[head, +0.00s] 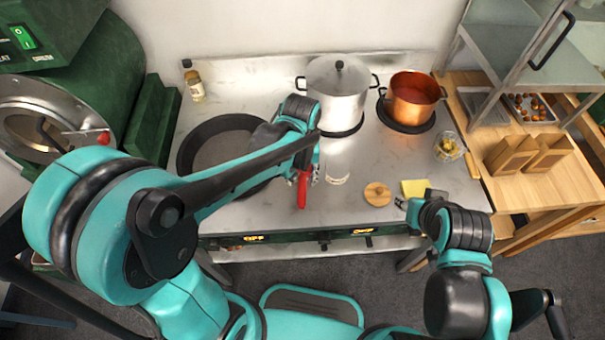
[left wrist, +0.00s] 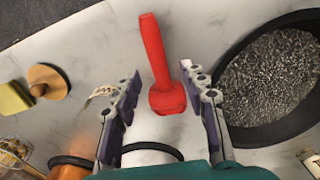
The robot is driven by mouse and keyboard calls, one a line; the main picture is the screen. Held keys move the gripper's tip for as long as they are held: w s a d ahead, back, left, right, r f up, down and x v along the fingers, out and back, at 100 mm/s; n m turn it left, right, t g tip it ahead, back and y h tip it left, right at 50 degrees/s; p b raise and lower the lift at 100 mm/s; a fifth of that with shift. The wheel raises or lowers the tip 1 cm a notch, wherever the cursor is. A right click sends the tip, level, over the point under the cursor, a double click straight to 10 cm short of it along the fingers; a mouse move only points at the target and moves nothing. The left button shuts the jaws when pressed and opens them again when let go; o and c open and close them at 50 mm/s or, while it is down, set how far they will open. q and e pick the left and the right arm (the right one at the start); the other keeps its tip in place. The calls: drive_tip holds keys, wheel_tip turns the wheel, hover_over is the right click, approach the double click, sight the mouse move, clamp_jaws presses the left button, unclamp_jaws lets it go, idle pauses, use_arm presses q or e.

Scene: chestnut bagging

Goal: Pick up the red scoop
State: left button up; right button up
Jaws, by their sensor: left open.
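The red scoop (head: 302,192) lies on the marble counter, its handle toward the front edge; its upper part is hidden by my left gripper in the head view. In the left wrist view the scoop (left wrist: 155,50) shows its long handle and rounded cup. My left gripper (head: 308,170) is open over the scoop. In the left wrist view its two fingers (left wrist: 163,82) stand on either side of the cup, with gaps visible. My right gripper (head: 402,203) is near the counter's front edge by the yellow sponge, away from the scoop; its jaw state is unclear.
A black pan (left wrist: 245,130) of dark grains lies close beside the scoop. A steel pot (head: 337,95) and a copper pot (head: 411,100) stand behind. A wooden lid (head: 377,194), yellow sponge (head: 415,187) and glass jar (head: 448,148) are right. Paper bags (head: 510,155) stand farther right.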

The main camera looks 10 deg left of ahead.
sight(302, 187)
use_arm(q)
wheel_tip(302, 187, down, 6)
drive_tip(key=shift+w+d+r+b, duration=0.1)
drive_tip(key=shift+r+b, duration=0.1)
drive_tip(key=shift+b, duration=1)
drive_tip(key=shift+r, duration=0.1)
drive_tip(key=shift+c, duration=0.6)
clamp_jaws()
